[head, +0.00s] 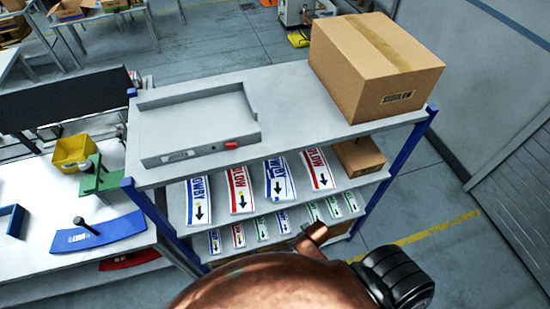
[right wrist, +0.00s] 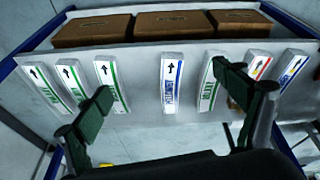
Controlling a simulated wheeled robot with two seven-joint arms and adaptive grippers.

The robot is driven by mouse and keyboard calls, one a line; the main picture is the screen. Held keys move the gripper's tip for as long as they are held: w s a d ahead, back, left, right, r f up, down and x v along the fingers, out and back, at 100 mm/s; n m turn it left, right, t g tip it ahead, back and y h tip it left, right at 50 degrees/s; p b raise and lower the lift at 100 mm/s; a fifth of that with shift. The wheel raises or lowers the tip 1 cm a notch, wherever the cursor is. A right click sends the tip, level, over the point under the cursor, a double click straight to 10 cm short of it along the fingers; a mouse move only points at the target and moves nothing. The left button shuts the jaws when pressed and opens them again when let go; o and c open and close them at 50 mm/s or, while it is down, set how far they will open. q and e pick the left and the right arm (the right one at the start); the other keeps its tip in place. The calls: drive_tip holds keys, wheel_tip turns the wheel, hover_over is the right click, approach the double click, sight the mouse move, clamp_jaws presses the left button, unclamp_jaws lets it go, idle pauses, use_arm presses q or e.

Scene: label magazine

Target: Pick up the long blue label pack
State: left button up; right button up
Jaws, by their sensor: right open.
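A long, narrow white label pack with a blue stripe, blue lettering and a black arrow (right wrist: 170,85) lies on the lower shelf. In the head view it appears to be the blue pack in the middle of the lower row (head: 282,221). My right gripper (right wrist: 168,112) is open in the right wrist view. Its two dark green fingers stand wide apart, on either side of the blue pack's line, with nothing between them. The fingers overlap the view of neighbouring green packs. My left gripper is not in view.
Green packs (right wrist: 70,82) flank the blue one; a red pack (right wrist: 260,67) and another blue pack (right wrist: 288,70) lie at right. Larger packs (head: 240,188) fill the shelf above. A carton (head: 372,70) and grey tray (head: 195,125) sit on top.

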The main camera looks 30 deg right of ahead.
wheel_tip(320, 180, up, 10)
drive_tip(key=w+r+p, duration=0.1)
drive_tip(key=w+p, duration=0.1)
drive_tip(key=w+r+m+t+p, duration=0.1)
drive_tip(key=w+r+p, duration=0.1)
drive_tip(key=w+r, duration=0.4)
drive_tip(key=w+r+m+t+p, duration=0.1)
drive_tip(key=w+r+p, duration=0.1)
drive_tip(key=w+r, duration=0.5)
drive_tip(key=shift+a+h, duration=0.15)
drive_tip(key=shift+h, duration=0.15)
drive_tip(key=p, duration=0.1)
approach(275, 163)
wheel_tip(275, 163, down, 3)
drive_tip(key=shift+f+m, duration=0.2)
drive_tip(key=shift+m, duration=0.1)
drive_tip(key=shift+w+d+p, duration=0.25)
drive_tip(key=shift+w+p, duration=0.05)
drive_tip(key=shift+w, duration=0.45)
drive_tip(key=x, duration=0.5)
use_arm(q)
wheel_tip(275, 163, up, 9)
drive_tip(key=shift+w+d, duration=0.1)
